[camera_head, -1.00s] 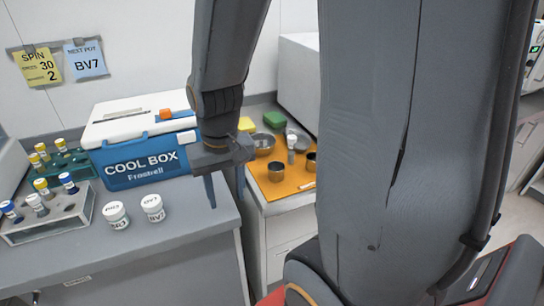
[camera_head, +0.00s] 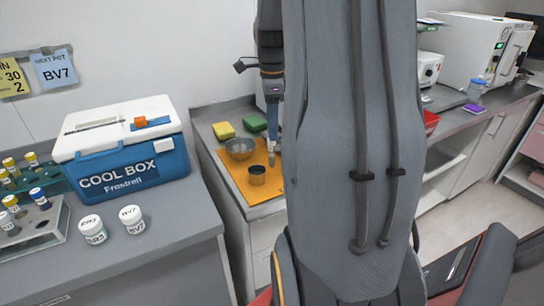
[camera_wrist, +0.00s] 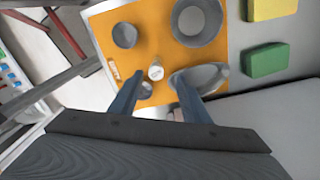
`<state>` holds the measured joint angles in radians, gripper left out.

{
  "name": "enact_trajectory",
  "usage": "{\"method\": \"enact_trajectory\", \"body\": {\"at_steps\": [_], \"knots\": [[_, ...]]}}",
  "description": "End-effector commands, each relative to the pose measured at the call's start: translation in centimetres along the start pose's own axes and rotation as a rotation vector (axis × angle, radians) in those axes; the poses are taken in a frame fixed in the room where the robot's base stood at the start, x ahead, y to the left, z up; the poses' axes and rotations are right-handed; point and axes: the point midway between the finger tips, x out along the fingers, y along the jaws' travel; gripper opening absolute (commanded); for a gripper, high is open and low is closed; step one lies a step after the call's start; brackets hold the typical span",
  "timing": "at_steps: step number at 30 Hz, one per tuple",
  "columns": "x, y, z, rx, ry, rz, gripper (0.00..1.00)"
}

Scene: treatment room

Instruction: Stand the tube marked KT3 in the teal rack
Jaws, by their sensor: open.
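A teal rack (camera_head: 57,184) stands at the left edge of the head view, partly cut off, with several yellow-capped tubes in it. On the orange mat a white-capped tube (camera_head: 271,158) stands upright; in the wrist view its cap (camera_wrist: 155,71) shows from above. I cannot read a KT3 mark on any tube. My gripper (camera_head: 273,137) is over the mat, pointing down, with its fingers apart. In the wrist view the cap lies just ahead of and between the fingertips (camera_wrist: 162,78), apart from both. My arm hides part of the mat in the head view.
A grey rack (camera_head: 45,238) with several tubes and two white pots (camera_head: 93,229) (camera_head: 132,219) stand near the blue cool box (camera_head: 130,172). On and around the orange mat (camera_head: 237,180) are metal bowls (camera_wrist: 197,20), a cup (camera_head: 257,175), and yellow (camera_head: 224,130) and green (camera_head: 254,122) blocks.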

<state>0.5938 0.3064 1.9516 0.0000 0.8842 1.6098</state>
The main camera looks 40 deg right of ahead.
Motion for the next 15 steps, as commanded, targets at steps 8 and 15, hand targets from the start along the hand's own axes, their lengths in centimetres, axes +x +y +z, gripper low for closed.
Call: {"method": "enact_trajectory", "body": {"at_steps": [8,15], "knots": [[3.2,0.8,0.2,-0.004,0.0,0.005,0.43],[5.8,0.8,0.2,-0.005,0.0,0.0,0.43]]}}
